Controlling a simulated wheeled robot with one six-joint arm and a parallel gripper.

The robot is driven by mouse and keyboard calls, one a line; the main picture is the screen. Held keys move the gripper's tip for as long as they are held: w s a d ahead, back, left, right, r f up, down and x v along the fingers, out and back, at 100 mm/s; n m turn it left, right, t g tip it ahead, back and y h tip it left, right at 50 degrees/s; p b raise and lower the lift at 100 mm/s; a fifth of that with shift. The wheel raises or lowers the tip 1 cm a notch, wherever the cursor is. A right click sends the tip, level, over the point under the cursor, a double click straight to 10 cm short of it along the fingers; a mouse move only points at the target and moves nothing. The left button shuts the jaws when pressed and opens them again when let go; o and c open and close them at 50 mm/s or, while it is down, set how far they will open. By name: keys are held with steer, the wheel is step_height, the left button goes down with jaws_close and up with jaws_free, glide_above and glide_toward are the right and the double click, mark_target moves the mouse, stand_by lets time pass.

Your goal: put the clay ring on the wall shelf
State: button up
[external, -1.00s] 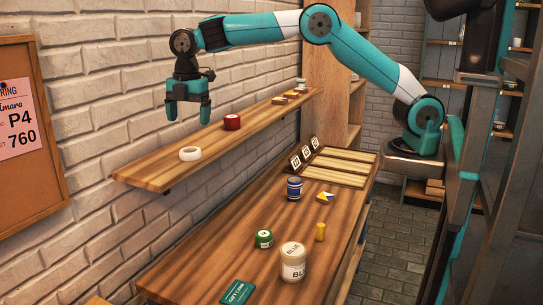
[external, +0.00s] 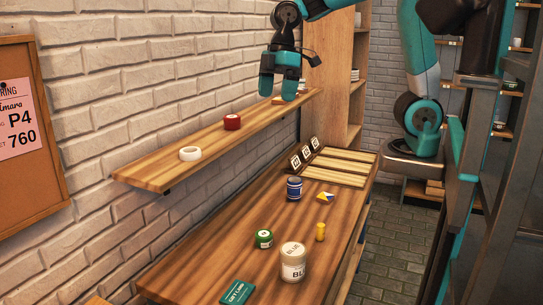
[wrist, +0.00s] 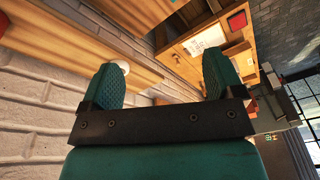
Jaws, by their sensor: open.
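The clay ring (external: 190,153), a white ring, lies flat on the near part of the wooden wall shelf (external: 150,173). My gripper (external: 279,98) is open and empty, over the far part of the shelf, well apart from the ring. In the wrist view, my gripper (wrist: 162,75) shows a clear gap between its two teal fingers. A small white thing peeks out behind the left finger there; I cannot tell whether it is the ring.
A red tin (external: 232,122) stands on the shelf between ring and gripper. Small items at the far end are partly hidden by my gripper. The table below holds a blue cup (external: 294,188), a green tape roll (external: 264,239), a white jar (external: 292,262) and a yellow cylinder (external: 320,232).

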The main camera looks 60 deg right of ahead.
steer(key=s+d+f+m+y, duration=0.1)
steer(key=s+f+m, duration=0.1)
steer(key=s, duration=0.6)
steer(key=s+d+f+m+y, duration=0.1)
steer(key=s+f+m, duration=0.1)
steer(key=s, duration=0.6)
steer(key=shift+s+d+m, duration=0.15)
steer(key=shift+d+m, duration=0.05)
steer(key=shift+m, duration=0.4)
